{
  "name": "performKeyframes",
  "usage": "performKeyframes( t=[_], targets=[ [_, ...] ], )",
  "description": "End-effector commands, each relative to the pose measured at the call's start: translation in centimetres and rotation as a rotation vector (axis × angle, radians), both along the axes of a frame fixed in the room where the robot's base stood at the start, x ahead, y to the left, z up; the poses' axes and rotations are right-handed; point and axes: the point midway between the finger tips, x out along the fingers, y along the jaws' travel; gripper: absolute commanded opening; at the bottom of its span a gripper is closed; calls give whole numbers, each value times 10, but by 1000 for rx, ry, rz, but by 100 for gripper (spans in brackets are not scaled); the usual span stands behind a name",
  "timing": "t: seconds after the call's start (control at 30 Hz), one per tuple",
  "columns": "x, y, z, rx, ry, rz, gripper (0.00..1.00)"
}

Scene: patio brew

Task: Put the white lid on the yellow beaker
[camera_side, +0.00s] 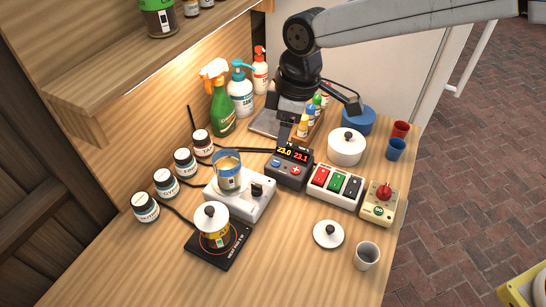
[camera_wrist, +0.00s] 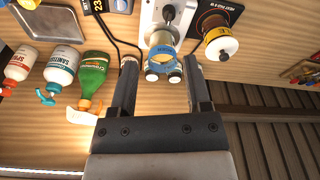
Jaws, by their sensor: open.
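The yellow beaker (camera_side: 217,240) stands on a black hot plate at the front left in the side view. A white lid with a dark knob (camera_side: 211,214) rests on its top and looks level. In the wrist view the yellow beaker (camera_wrist: 214,36) and its white lid (camera_wrist: 222,49) show at the upper right. A second white lid (camera_side: 328,234) lies flat on the bench. My gripper (camera_wrist: 161,64) is open, with nothing visible held between its fingers. In the wrist view the yellow beaker is right of both fingers. In the side view the fingers are hard to make out.
A blue-banded beaker (camera_side: 228,176) stands on a white stirrer (camera_side: 252,203) behind the hot plate (camera_side: 218,251). Several jars (camera_side: 166,182) line the left side. A switch box (camera_side: 336,186), white pot (camera_side: 346,150) and grey cup (camera_side: 367,256) are right. The front bench is clear.

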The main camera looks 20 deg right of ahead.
Motion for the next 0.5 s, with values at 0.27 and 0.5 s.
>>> performKeyframes(
  t=[0.27,0.5],
  targets=[
    [-5,-115,-16,7,-17,-332,62],
    [-38,-202,-33,17,-32,-608,62]
  ],
)
